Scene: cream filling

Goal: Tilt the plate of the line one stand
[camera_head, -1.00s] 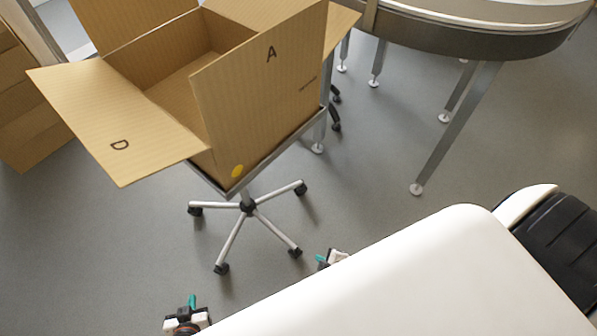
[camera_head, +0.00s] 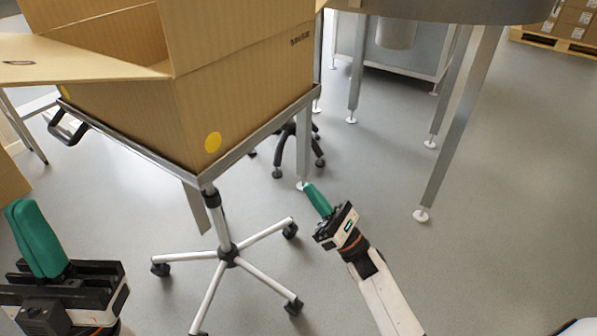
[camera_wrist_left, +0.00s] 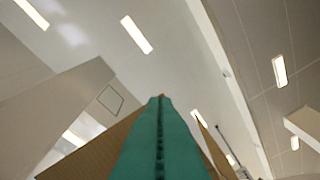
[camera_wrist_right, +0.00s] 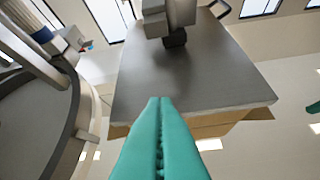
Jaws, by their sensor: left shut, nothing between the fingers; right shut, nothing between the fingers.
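The stand has a wheeled metal base (camera_head: 228,256) and a flat metal plate (camera_head: 256,137) on top. An open cardboard box (camera_head: 240,100) with a yellow dot sits on the plate. The plate's underside (camera_wrist_right: 190,75) fills the middle of the right wrist view. My left gripper (camera_head: 34,237) is shut and empty, left of the stand and apart from it. Its green fingers (camera_wrist_left: 160,140) point up past cardboard flaps. My right gripper (camera_head: 317,198) is shut and empty, to the right of the stand's post and below the plate's right corner. Its green fingers also show in the right wrist view (camera_wrist_right: 159,140).
A curved metal conveyor (camera_head: 430,10) on legs stands behind to the right. One leg (camera_head: 455,130) comes down right of my right gripper. A black handle (camera_head: 66,128) is on the plate's left side. Pallet boxes (camera_head: 570,22) are far right.

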